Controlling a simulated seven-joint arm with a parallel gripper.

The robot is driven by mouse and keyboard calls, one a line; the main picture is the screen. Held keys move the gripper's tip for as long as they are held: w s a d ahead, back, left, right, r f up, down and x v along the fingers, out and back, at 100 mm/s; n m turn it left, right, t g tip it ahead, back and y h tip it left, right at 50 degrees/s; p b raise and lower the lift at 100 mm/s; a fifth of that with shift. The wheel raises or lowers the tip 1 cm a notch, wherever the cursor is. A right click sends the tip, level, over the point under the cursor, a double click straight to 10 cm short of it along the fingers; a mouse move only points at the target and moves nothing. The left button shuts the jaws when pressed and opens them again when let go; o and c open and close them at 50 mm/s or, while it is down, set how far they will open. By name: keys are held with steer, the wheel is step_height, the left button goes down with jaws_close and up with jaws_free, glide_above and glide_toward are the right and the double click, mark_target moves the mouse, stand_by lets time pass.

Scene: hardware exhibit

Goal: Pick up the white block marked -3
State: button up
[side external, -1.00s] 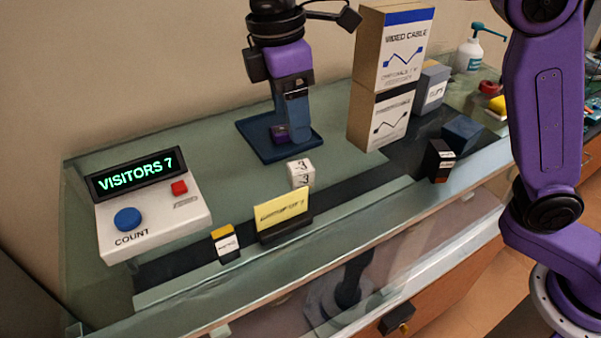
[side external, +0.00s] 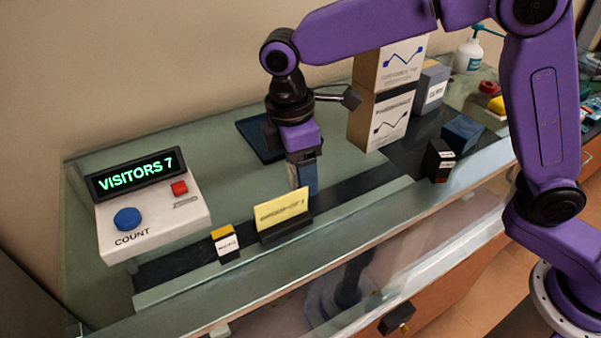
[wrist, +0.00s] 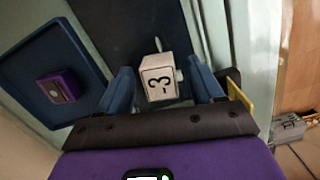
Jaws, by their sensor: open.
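The white block (wrist: 160,82) shows its -3 marking in the wrist view, between the two blue fingers of my gripper (wrist: 162,72). The fingers are open, with a visible gap on each side of the block. In the side view my gripper (side external: 303,180) points down behind the yellow card, low over the glass counter where the block stands. Its fingers hide most or all of the block there.
A yellow card in a black holder (side external: 283,212) stands close in front of my gripper. A blue tray (side external: 256,140) lies behind, with a purple block (wrist: 62,86) on it. Stacked boxes (side external: 380,118) stand right; a counter console (side external: 150,215) stands left.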

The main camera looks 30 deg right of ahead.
steer(key=shift+f, duration=0.1)
steer(key=shift+c, duration=0.3)
steer(key=c, duration=1)
